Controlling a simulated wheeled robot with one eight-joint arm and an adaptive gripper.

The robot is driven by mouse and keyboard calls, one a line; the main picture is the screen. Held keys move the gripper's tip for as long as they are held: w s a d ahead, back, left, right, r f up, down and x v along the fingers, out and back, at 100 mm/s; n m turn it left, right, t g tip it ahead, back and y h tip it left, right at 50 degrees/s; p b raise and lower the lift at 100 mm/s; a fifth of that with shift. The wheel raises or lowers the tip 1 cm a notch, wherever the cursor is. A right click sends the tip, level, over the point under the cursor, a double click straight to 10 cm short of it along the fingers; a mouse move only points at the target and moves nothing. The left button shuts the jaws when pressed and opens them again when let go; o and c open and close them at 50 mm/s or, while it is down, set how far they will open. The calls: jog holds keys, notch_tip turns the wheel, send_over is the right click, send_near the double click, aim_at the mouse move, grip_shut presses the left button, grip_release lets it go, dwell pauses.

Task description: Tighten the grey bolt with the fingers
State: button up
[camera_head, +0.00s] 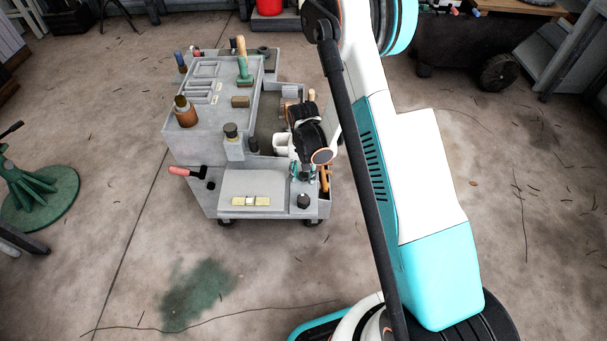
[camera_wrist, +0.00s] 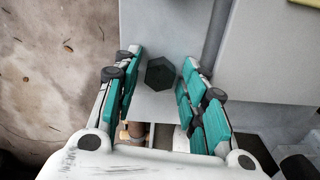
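The grey bolt (camera_head: 303,201) has a dark hexagonal head and stands on the front right ledge of the grey caddy (camera_head: 255,183). In the wrist view the bolt head (camera_wrist: 160,72) shows between my two teal-padded fingers, with a gap on both sides. My gripper (camera_head: 303,176) points down just above and behind the bolt in the head view. In the wrist view my gripper (camera_wrist: 159,60) is open, with nothing between its pads that they touch. How far the fingertips are above the bolt head is hard to tell.
A grey panel with a yellow bar (camera_head: 251,201) lies left of the bolt. A red-handled tool (camera_head: 187,173) sticks out at the caddy's left. Open floor lies in front.

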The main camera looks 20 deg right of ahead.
grip_shut()
jog(key=m, duration=0.5)
jog(key=shift+m, duration=0.5)
